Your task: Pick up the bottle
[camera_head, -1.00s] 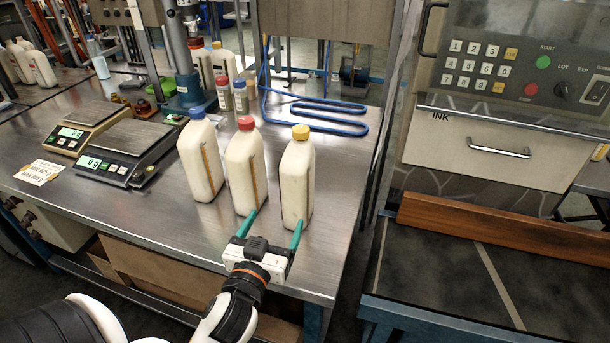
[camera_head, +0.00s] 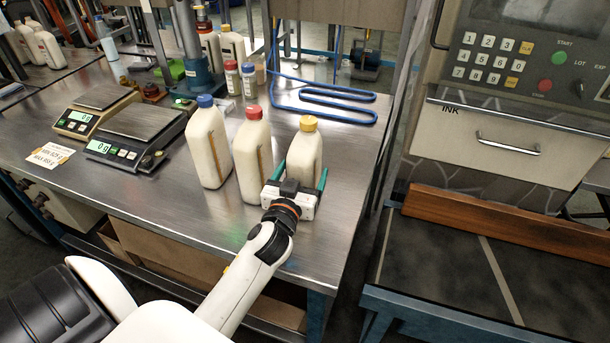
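Three cream bottles stand upright in a row on the metal table: a blue-capped bottle (camera_head: 208,150), a red-capped bottle (camera_head: 251,160) and a yellow-capped bottle (camera_head: 305,152). My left gripper (camera_head: 303,174) is at the yellow-capped bottle, with its teal fingers spread, one on each side of it. Its white palm hides the lower front of that bottle. The left finger lies in the narrow gap between the red-capped and yellow-capped bottles. I cannot tell whether the fingers touch the bottle. My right gripper is not in view.
Two scales (camera_head: 133,138) (camera_head: 96,110) stand to the left on the table (camera_head: 160,195). A blue bent tube (camera_head: 335,108) lies behind the bottles. Small bottles (camera_head: 240,80) stand at the back. The table's right edge is close by the yellow-capped bottle. A control cabinet (camera_head: 515,140) stands at the right.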

